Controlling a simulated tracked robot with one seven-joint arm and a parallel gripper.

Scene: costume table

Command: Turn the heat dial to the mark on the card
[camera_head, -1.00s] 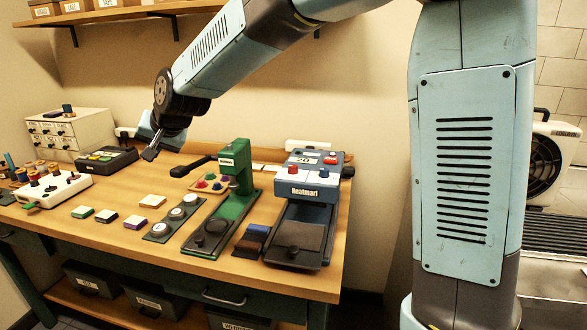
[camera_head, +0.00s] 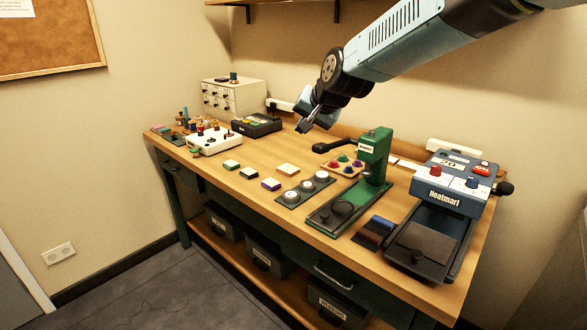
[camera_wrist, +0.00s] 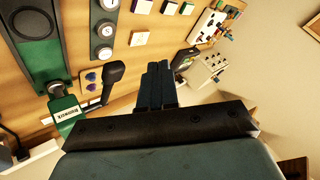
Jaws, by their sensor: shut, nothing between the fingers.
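The blue-grey Heatmark press (camera_head: 455,185) stands at the right end of the table. Its sloped top carries a red knob (camera_head: 435,170), a blue knob (camera_head: 472,182) and a red button (camera_head: 481,168). I cannot tell which knob is the heat dial, or read any scale marks. White cards (camera_head: 403,163) lie behind the green press, too small to read. My gripper (camera_head: 305,126) is shut and empty, above the back middle of the table, left of the green press and well away from the Heatmark. Its dark fingers (camera_wrist: 157,88) show together in the wrist view.
The green lever press (camera_head: 374,155) stands between my gripper and the Heatmark, its black handle (camera_head: 335,147) pointing left. A white drawer box (camera_head: 233,97) stands at the back left.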

